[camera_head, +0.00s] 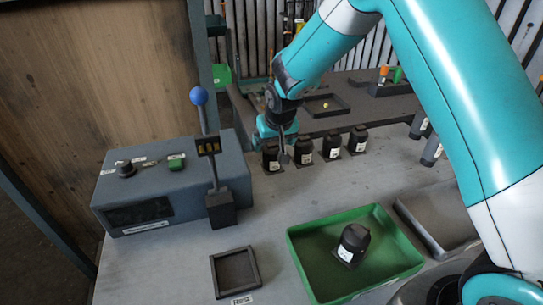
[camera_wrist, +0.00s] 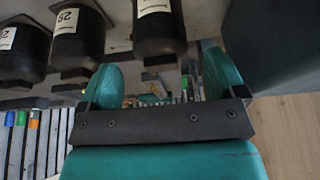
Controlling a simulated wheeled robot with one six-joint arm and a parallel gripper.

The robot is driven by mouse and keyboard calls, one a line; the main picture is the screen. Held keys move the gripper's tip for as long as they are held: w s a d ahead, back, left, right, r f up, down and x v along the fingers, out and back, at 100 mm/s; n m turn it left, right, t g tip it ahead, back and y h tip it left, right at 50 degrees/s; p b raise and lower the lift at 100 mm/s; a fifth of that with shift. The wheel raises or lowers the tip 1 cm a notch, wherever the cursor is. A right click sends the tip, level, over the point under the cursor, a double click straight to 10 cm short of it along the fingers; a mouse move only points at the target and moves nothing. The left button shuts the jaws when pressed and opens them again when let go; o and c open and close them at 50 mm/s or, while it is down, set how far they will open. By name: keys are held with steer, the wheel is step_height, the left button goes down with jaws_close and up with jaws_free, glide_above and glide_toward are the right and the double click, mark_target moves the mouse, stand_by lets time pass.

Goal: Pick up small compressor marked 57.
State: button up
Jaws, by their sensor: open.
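Several small black compressors with white labels stand in a row on the bench. In the head view, the leftmost compressor (camera_head: 271,157) is beside my gripper (camera_head: 283,150), which partly covers it. The others are a second (camera_head: 303,152), a third (camera_head: 331,147) and the rightmost (camera_head: 358,140). In the wrist view, my gripper (camera_wrist: 162,82) is open and empty. One compressor (camera_wrist: 160,30) is beyond the gap between its fingers, with two more (camera_wrist: 78,40) to the left. I cannot clearly read 57 on any label.
A grey control box (camera_head: 165,185) and a blue-knobbed lever (camera_head: 205,125) stand left of the row. The green tray (camera_head: 300,262) and a small black tray (camera_head: 235,272) lie nearer. A dark bench (camera_head: 345,118) is behind the row. The bench between row and trays is clear.

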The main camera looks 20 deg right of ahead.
steer(key=shift+p+x, duration=0.4)
steer(key=shift+x, duration=1.45)
steer(key=shift+a, duration=0.1)
steer(key=c, duration=1.4)
steer(key=shift+r, duration=0.1)
